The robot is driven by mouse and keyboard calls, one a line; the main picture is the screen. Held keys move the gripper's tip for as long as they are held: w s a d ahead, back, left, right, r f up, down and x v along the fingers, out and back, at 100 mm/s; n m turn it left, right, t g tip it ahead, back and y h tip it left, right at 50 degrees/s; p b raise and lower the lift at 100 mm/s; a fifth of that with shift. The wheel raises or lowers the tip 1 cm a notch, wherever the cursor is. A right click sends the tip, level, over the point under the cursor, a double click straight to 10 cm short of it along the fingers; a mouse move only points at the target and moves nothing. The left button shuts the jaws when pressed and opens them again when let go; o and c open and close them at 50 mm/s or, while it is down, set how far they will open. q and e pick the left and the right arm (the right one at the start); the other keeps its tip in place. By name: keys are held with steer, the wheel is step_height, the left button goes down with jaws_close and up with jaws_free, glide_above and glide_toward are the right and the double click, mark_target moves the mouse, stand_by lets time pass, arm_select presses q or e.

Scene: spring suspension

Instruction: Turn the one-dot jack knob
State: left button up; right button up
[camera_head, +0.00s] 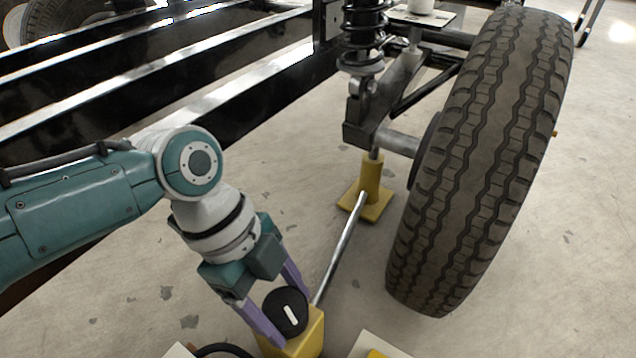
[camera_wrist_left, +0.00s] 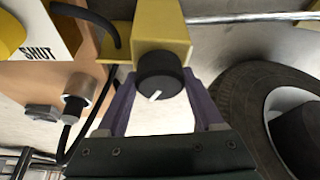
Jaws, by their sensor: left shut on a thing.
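The jack knob (camera_head: 286,313) is a round black knob with a white mark, on a yellow box (camera_head: 309,335) at the bottom of the head view. It also shows in the left wrist view (camera_wrist_left: 159,82), with the white mark slanted. No dot can be made out on it. My left gripper (camera_head: 277,310) has its purple fingers on either side of the knob and is shut on it; its fingers also show in the wrist view (camera_wrist_left: 161,100). A silver rod (camera_head: 340,250) runs from the box to a yellow jack (camera_head: 370,188) under the suspension. My right gripper is not in view.
A large tyre (camera_head: 485,160) stands right of the jack. A black coil spring (camera_head: 364,35) and black frame rails (camera_head: 150,65) are behind. Floor between rod and tyre is clear.

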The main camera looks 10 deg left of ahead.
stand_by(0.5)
arm_select(q)
steer(key=o, duration=1.4)
